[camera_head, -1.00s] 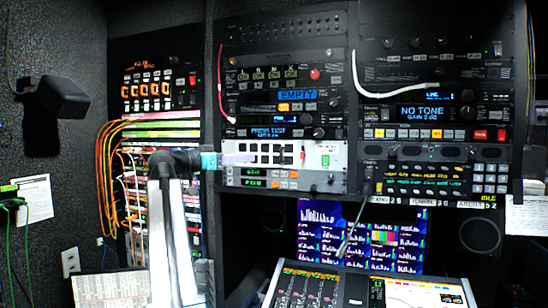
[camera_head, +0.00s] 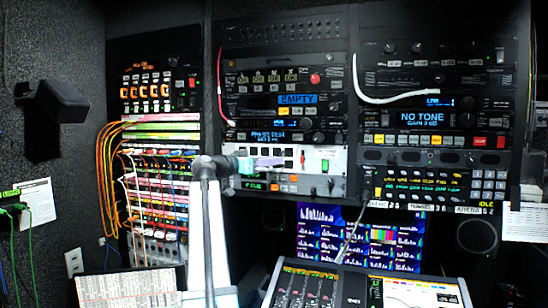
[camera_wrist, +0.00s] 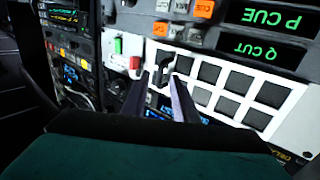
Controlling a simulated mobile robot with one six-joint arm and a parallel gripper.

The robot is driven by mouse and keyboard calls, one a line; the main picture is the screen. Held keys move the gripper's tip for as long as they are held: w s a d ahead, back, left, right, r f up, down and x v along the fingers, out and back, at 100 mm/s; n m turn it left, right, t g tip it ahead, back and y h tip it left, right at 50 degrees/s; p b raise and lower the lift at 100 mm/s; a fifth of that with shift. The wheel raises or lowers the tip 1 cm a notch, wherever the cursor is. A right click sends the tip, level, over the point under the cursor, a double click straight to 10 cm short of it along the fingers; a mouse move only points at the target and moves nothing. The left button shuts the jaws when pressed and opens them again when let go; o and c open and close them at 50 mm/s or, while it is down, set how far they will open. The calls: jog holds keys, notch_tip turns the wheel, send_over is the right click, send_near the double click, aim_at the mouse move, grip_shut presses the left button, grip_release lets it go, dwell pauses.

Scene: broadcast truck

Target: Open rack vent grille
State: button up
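A white rack panel with two rows of dark square openings shows in the head view (camera_head: 334,155) and, upside down, in the wrist view (camera_wrist: 290,125). It looks like the vent grille. A small black handle or latch (camera_wrist: 163,72) stands at the end of the openings, close to a red part and a green switch. My gripper (camera_head: 275,162) reaches across the panel's left part and hides some openings. In the wrist view my gripper (camera_wrist: 160,84) is open, its fingertips apart close to the black handle. I cannot tell whether they touch it.
Rack units with lit displays sit above and below the panel. A red cable (camera_head: 220,90) hangs at their left. Orange cables (camera_head: 103,170) loop from the left rack. A mixing console (camera_head: 310,285) and monitor (camera_head: 335,235) stand below.

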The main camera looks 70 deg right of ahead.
jog(key=shift+x, duration=0.8)
grip_shut()
dwell(0.9)
